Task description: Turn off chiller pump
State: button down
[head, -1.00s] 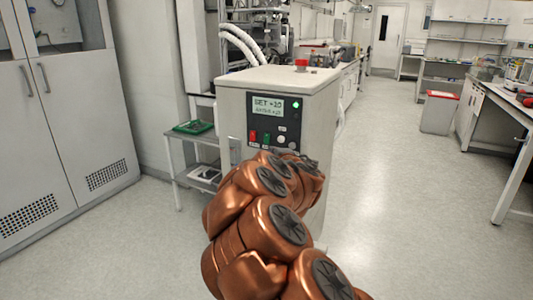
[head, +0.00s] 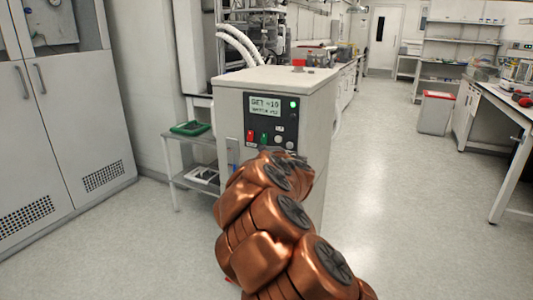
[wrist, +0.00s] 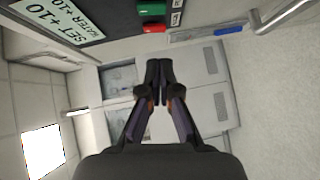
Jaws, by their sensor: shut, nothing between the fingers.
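The chiller (head: 318,120) is a pale cabinet with a dark front panel. Its lit display (head: 265,104) reads about "SET +10", and a green lamp (head: 292,104) glows beside it. In the wrist view the display (wrist: 55,18), green switch (wrist: 150,8) and red switch (wrist: 154,28) lie at the top, turned sideways. My gripper (wrist: 158,65) is shut and empty, below the switches in that picture and apparently apart from them. In the head view my copper arm hides it.
Open floor (head: 400,190) lies to the right, before a workbench (head: 510,105).

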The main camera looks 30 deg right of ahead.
aim_at(261, 141)
jog(key=shift+w+d+f, duration=0.25)
jog(key=shift+w+d, duration=0.55)
jog(key=shift+w, duration=0.45)
jog(key=shift+w+d+f, duration=0.2)
jog(key=shift+w+d, duration=0.55)
jog(key=shift+w, duration=0.5)
jog(key=shift+w+d+f, duration=0.25)
jog(key=shift+w+d, duration=0.55)
jog(key=shift+w, duration=0.45)
